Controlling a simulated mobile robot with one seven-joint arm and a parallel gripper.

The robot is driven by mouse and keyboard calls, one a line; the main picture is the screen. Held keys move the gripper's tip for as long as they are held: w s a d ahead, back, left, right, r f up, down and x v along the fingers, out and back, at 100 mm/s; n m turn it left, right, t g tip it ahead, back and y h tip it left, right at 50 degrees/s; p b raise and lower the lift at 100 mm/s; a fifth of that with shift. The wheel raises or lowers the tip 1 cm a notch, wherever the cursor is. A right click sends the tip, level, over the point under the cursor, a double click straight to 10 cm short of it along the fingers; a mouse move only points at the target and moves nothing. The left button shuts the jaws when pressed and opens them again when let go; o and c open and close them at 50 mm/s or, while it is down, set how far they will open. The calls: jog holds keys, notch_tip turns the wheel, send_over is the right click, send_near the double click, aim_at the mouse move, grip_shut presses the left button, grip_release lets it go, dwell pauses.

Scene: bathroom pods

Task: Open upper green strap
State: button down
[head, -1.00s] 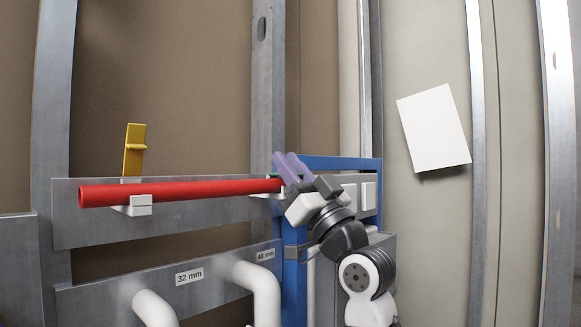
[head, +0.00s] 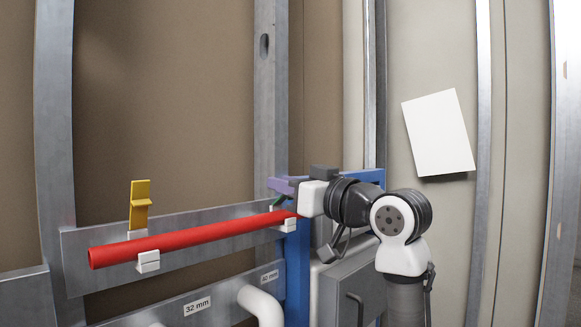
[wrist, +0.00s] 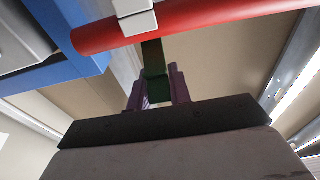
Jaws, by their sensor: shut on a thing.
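The green strap (head: 277,202) stands near the right end of the red pipe (head: 190,238) in the head view, partly hidden by my gripper. In the wrist view the green strap (wrist: 155,85) runs from the pipe (wrist: 200,24) and its white clip to between my purple fingers. My gripper (head: 280,187) is shut on the strap, just above the pipe in the head view. In the wrist view my gripper (wrist: 159,92) has one finger on each side of the strap. The strap's tip is hidden by the gripper.
A yellow strap (head: 140,207) stands upright at the left white clip (head: 148,262). The blue frame (head: 297,270) and a grey box (head: 350,285) lie below my arm. Pale bent pipes (head: 260,303) are lower down. A white sheet (head: 438,132) hangs on the right wall.

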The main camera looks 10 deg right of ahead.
jog(key=g+p, duration=0.1)
jog(key=p, duration=0.1)
jog(key=w+r+g+h+p, duration=0.1)
jog(key=shift+a+r+h+p, duration=0.3)
jog(key=shift+p, duration=0.05)
jog(key=shift+w+a+g+h+p, duration=0.15)
jog(key=shift+g+h+p, duration=0.15)
jog(key=shift+g+p, duration=0.25)
jog(key=shift+w+a+g+h+p, duration=0.15)
jog(key=shift+g+h+p, duration=0.15)
jog(key=shift+g+p, duration=0.25)
jog(key=shift+w+a+f+g+h+p, duration=0.2)
jog(key=shift+w+g+h+p, duration=0.1)
jog(key=shift+g+h+p, duration=0.3)
jog(key=c, duration=1.3)
grip_release()
jog(key=shift+f, duration=0.1)
jog(key=b+v, duration=0.3)
jog(key=v, duration=1.1)
jog(key=shift+w+b, duration=0.15)
jog(key=shift+b, duration=0.15)
